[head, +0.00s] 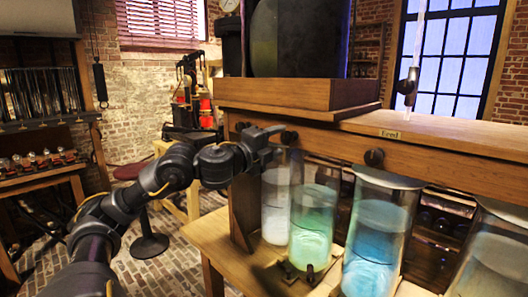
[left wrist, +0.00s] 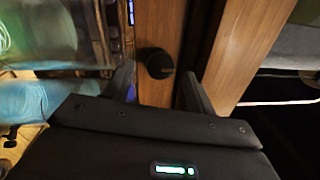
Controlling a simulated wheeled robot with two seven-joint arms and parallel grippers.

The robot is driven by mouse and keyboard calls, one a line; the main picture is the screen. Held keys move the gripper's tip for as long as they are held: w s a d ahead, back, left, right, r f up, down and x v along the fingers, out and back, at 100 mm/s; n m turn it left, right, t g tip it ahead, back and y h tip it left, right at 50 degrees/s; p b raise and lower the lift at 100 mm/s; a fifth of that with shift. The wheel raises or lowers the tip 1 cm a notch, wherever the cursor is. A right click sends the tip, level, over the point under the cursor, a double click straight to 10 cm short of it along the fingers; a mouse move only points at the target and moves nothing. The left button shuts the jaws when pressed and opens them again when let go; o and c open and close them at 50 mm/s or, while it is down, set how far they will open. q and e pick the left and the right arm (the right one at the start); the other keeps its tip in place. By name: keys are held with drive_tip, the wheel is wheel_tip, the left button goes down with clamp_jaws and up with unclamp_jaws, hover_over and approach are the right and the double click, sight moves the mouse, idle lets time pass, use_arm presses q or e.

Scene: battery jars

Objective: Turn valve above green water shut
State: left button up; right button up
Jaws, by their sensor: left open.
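The green water stands in a glass jar (head: 313,225) in the middle of the head view, between a pale jar and a blue one. A dark round valve knob (head: 289,137) sits on the wooden beam above and slightly left of it. My left gripper (head: 275,145) is at the beam, close to this knob. In the left wrist view a dark knob (left wrist: 156,63) lies ahead, between the two open fingers of my left gripper (left wrist: 158,85); I see no contact. My right gripper is out of view.
Other knobs sit on the beam to the left (head: 241,127) and right (head: 374,157). A pale jar (head: 275,205) and a blue-water jar (head: 375,235) flank the green one. A wooden tank base (head: 290,94) stands above. A stool (head: 150,240) is at the left.

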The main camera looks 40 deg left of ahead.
use_arm(q)
drive_tip(key=s+b, duration=0.3)
drive_tip(key=s, duration=0.3)
drive_tip(key=shift+s+d+f+b, duration=0.15)
drive_tip(key=shift+s+f+b, duration=0.1)
drive_tip(key=shift+b, duration=0.1)
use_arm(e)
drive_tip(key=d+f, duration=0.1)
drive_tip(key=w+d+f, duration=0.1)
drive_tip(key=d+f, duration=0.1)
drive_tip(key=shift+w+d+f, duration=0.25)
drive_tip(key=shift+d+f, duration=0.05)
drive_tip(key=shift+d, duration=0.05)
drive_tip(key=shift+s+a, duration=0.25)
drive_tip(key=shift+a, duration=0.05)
